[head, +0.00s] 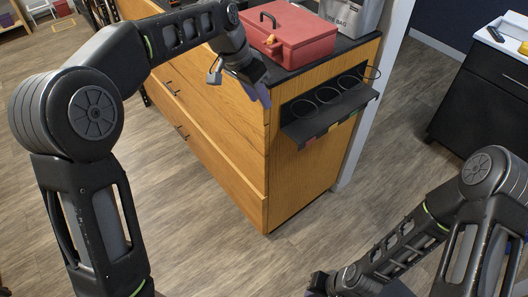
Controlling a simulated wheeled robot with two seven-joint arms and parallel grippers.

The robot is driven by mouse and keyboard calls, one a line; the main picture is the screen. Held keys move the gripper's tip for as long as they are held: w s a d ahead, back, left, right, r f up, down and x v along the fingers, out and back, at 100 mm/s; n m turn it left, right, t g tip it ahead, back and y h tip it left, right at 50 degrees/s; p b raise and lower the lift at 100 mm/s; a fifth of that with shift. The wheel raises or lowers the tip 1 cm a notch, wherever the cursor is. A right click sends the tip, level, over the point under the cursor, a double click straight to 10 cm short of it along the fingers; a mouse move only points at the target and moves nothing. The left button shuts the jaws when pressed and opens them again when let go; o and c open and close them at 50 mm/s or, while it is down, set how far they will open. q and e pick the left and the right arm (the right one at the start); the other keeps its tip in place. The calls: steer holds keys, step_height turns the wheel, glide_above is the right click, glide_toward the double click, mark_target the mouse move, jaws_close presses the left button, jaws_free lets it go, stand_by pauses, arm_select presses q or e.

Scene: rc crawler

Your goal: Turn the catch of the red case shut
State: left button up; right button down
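The red case (303,42) stands with its lid down on the dark top of a wooden cabinet. A black handle (268,17) is on its lid. My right gripper (316,288) is low at the bottom edge, partly cut off.
The wooden cabinet (310,165) has a black rack with empty rings (330,105) on its end. A grey bag (350,12) stands behind the case. A dark cabinet with a white top (485,95) is at the right. The wood floor between is clear.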

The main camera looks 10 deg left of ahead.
arm_select(q)
step_height(320, 180, down, 18)
steer(key=s+d+n+b, duration=0.1)
steer(key=s+d+b, duration=0.1)
steer(key=shift+r+n+g, duration=0.25)
steer(key=shift+n+g, duration=0.05)
steer(key=shift+n, duration=0.1)
steer(key=shift+s, duration=0.1)
steer(key=shift+c, duration=0.4)
